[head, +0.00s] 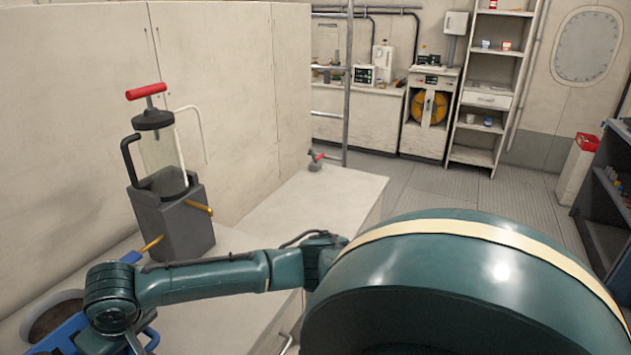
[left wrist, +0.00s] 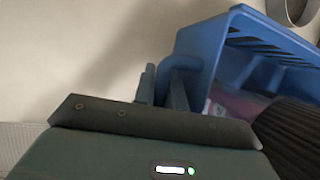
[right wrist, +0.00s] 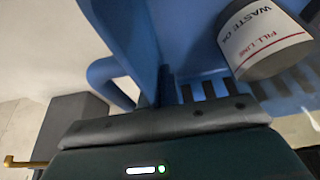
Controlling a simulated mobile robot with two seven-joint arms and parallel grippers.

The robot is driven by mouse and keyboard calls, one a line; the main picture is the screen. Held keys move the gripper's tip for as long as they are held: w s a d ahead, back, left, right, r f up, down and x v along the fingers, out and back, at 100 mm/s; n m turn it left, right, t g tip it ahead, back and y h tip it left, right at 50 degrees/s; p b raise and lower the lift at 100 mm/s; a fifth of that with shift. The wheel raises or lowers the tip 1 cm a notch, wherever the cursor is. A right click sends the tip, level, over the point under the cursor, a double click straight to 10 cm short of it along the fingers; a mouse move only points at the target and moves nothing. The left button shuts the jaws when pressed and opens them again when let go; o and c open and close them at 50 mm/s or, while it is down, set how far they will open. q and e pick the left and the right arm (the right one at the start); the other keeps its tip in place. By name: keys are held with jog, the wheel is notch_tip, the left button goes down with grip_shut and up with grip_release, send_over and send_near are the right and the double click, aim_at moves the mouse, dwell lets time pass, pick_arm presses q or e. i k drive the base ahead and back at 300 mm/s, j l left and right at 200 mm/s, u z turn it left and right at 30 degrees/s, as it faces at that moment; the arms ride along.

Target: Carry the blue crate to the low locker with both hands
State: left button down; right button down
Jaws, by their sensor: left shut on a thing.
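The blue crate (head: 68,335) shows only in part at the lower left of the head view, below my arm. In the left wrist view my left gripper (left wrist: 165,85) is shut at the blue crate's (left wrist: 240,24) looped end handle. In the right wrist view my right gripper (right wrist: 168,90) is right at the crate's (right wrist: 125,30) other handle; whether its fingers are closed on it is unclear. A low, pale locker-like block (head: 325,195) has a flat top.
A grey pump stand (head: 172,225) with a clear cylinder, red handle and brass rods stands close beside the crate. Shelves (head: 492,90) and a red-topped bin (head: 577,168) stand farther off. Floor (head: 455,190) between is clear.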

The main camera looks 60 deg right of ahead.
aim_at(325, 210)
jog(key=k+l, duration=0.1)
jog(key=l, duration=0.25)
jog(key=k+l, duration=0.15)
jog(key=l, duration=0.25)
jog(key=k+l, duration=0.1)
jog(key=l, duration=0.25)
jog(key=k+l, duration=0.1)
jog(key=l, duration=1.55)
jog(key=i+l, duration=0.1)
jog(key=l, duration=1.2)
